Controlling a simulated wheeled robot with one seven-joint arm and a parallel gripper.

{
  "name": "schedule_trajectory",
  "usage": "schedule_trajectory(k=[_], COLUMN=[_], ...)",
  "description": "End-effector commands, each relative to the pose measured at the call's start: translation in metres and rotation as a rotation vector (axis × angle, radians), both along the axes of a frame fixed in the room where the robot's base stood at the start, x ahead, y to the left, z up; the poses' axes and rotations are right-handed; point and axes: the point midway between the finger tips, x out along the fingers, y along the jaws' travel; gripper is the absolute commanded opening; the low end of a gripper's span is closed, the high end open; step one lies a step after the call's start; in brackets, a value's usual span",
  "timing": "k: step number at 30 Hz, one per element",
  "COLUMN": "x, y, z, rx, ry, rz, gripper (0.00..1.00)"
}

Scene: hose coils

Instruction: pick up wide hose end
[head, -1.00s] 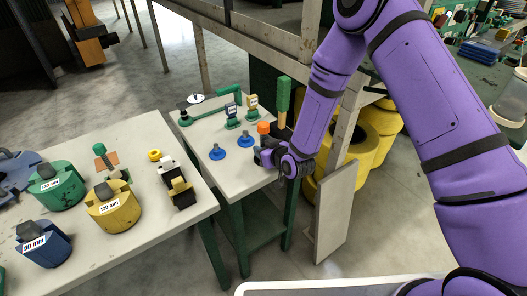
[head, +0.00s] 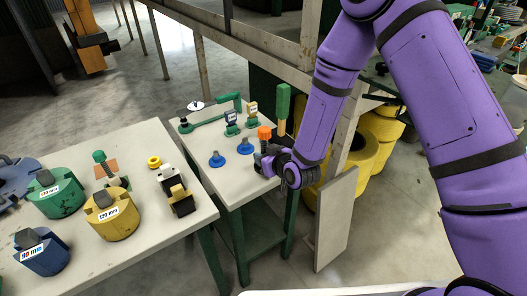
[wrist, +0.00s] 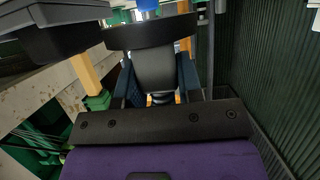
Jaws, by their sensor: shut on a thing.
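My gripper (head: 272,166) is at the near right corner of the small table (head: 217,187). I cannot tell clearly whether the hose end still touches the table.
A bench frame (head: 330,130) and yellow coils (head: 365,150) stand to the right. A larger table (head: 150,235) with several labelled blocks is at left.

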Motion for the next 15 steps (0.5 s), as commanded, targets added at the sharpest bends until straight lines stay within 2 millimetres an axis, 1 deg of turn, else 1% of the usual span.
schedule_trajectory(k=[1,9,12,15], x=[-0.011,-0.074,-0.092,-0.105], y=[0.000,-0.004,-0.005,-0.005], z=[0.001,0.007,0.008,0.010], rx=[0.000,-0.001,0.000,0.000], ry=[0.001,0.002,0.002,0.001], rz=[0.003,0.004,0.003,0.003], gripper=[0.05,0.05,0.05,0.05])
